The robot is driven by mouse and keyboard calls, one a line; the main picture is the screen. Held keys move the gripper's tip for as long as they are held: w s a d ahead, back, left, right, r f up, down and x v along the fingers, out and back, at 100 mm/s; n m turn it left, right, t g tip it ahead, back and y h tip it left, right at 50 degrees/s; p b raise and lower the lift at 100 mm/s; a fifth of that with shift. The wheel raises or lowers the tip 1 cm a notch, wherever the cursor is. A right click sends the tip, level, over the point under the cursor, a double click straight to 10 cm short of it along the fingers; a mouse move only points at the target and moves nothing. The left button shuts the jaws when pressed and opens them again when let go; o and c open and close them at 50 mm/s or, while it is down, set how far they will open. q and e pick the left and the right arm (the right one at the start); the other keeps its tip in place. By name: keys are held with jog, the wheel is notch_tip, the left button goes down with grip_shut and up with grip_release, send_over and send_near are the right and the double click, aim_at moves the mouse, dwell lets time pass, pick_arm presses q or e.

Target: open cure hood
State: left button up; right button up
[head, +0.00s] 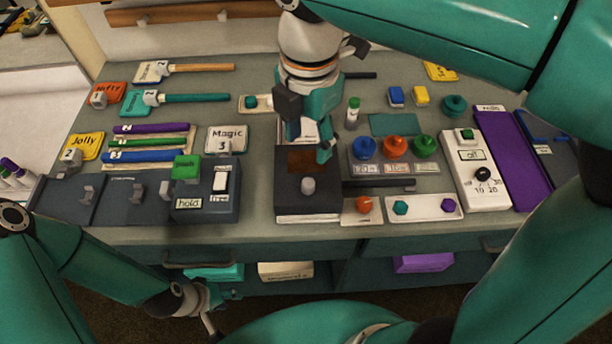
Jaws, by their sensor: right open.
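The cure hood appears to be the dark box (307,207) at the front middle of the bench, with a brown window in its top and a grey knob (308,185) near the front. Its lid looks down. My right gripper (308,138) is open and points down over the hood's back part, behind the knob. It hides some of the hood's rear edge, and I cannot tell whether it touches. My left gripper (200,303) hangs low in front of the bench, away from the hood; its finger opening is unclear.
Left of the hood stands a grey switch box (207,203) with a green block. To the right are blue, orange and green pots (396,147), a white control panel (474,170) and a purple strip (508,160). Drawer handles (198,264) line the front.

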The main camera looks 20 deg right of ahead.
aim_at(308, 182)
notch_tip(308, 182, down, 12)
jog(key=shift+f, duration=0.1)
dwell(0.4)
grip_shut()
